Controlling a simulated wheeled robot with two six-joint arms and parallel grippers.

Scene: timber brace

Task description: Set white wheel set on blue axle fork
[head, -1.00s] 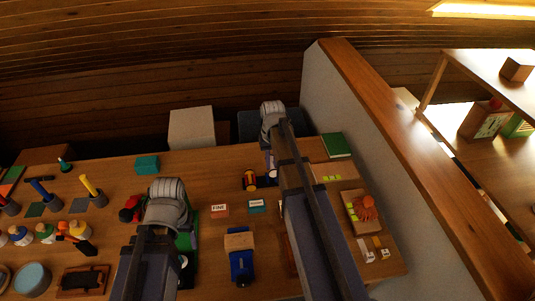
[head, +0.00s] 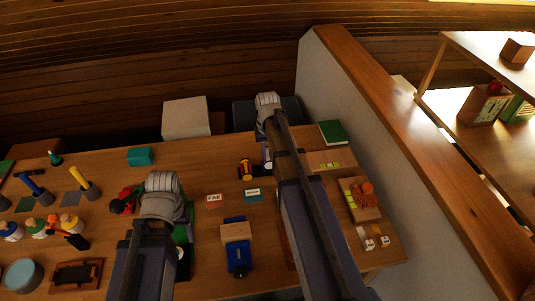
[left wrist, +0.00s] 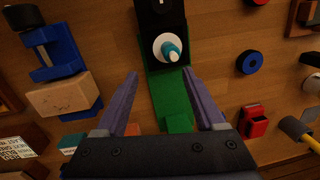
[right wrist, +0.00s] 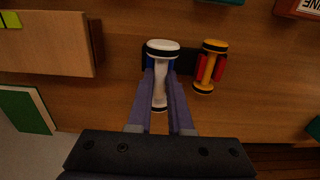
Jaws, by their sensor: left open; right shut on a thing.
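The white wheel set (right wrist: 160,85) has pale wheels with dark rims. My right gripper (right wrist: 163,75) is shut on its shaft. Bits of the blue axle fork (right wrist: 149,62) show just behind the wheel set, on a dark base. Whether the shaft rests in the fork or hangs above it I cannot tell. In the head view the white wheel set (head: 267,153) is partly hidden by my right arm. My left gripper (left wrist: 160,85) is open and empty above a green board (left wrist: 170,98), away from the wheel set.
A yellow wheel set (right wrist: 208,65) with red sides stands right beside the blue fork. A wooden block (right wrist: 45,43) is to the left. A blue vise (head: 238,262) and two labelled blocks, red (head: 213,201) and teal (head: 252,196), are on the bench. A partition (head: 345,120) rises at the right.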

